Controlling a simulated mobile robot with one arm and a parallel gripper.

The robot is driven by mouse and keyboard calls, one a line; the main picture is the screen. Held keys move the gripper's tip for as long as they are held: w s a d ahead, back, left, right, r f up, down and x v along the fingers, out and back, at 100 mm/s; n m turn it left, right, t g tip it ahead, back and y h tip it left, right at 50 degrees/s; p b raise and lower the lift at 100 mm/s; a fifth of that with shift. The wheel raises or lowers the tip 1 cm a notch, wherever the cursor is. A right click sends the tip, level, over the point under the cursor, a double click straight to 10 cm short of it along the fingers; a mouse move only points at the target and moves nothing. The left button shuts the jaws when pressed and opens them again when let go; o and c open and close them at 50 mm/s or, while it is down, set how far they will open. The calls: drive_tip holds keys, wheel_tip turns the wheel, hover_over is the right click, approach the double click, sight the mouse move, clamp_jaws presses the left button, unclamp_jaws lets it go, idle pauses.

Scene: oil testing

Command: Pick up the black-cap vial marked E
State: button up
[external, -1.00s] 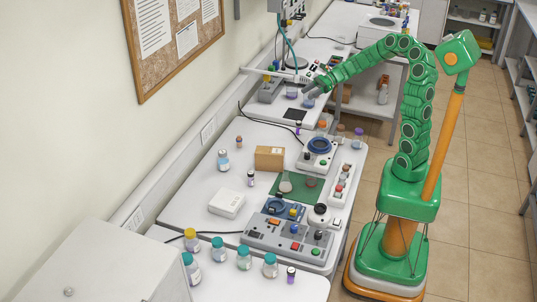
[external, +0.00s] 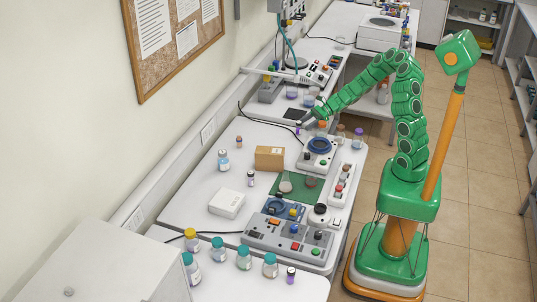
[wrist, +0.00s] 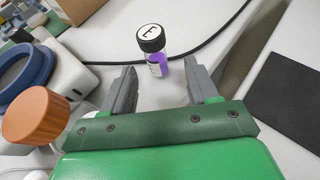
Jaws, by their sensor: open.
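The black-cap vial (wrist: 154,51) stands upright on the white table in the wrist view. Its cap top carries a white label with a black E, and its body shows a purple band. My gripper (wrist: 159,75) is open, with its two grey fingers apart. The vial is just beyond the fingertips, roughly centred between them and a little apart from them. In the external view my gripper (external: 304,121) hangs over the table by the vial, which is small there and partly hidden by the gripper.
A black cable (wrist: 205,45) runs on the table behind the vial. An orange-capped bottle (wrist: 35,115) and a blue-ringed device (wrist: 22,75) are close to the left of my gripper. A dark flat pad (wrist: 285,100) lies to the right. A cardboard box (external: 270,158) stands nearer the camera.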

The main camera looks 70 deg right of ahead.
sight(295, 135)
drive_tip(key=shift+x, duration=3.65)
drive_tip(key=shift+s+a, duration=0.1)
drive_tip(key=shift+a, duration=0.05)
drive_tip(key=c, duration=1)
drive_tip(key=shift+r, duration=0.1)
